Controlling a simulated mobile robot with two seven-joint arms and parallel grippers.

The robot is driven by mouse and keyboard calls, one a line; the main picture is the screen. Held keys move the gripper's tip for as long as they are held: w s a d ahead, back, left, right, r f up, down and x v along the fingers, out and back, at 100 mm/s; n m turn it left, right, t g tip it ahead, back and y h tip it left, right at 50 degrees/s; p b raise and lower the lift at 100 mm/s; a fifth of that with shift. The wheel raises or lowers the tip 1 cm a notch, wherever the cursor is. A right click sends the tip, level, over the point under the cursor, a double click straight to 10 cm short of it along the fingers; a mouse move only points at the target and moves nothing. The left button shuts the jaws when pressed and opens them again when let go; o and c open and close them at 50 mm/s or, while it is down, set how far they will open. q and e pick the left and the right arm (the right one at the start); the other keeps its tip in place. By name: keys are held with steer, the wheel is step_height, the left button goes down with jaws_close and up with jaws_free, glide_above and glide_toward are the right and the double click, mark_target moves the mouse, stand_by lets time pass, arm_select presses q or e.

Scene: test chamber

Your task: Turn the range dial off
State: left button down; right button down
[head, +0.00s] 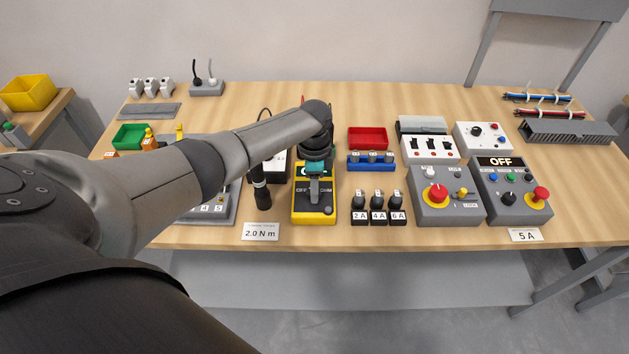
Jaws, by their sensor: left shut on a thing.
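The range dial is on a yellow multimeter (315,212) that lies on the bench in front of me. Its dark face carries white lettering, with "OFF" at the left of the dial. My left gripper (315,180) reaches down over the meter from above and is shut on the range dial (314,190). The gripper covers part of the meter's screen and the top of the dial, so I cannot tell the dial's exact setting. My right gripper is not in view.
A black screwdriver-like tool (262,190) stands close left of the meter. Three black blocks marked 2A, 4A and 6A (378,208) stand close to its right. Control boxes with red buttons (446,208) are further right. A "2.0 N m" card (260,231) lies at the front edge.

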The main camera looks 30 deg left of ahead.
arm_select(q)
steer(key=shift+n+p, duration=0.4)
steer(key=shift+n, duration=0.4)
steer(key=shift+c, duration=2.2)
jaws_free()
step_height(320, 180, up, 15)
steer(key=p, duration=0.1)
steer(key=shift+w+a+r, duration=0.15)
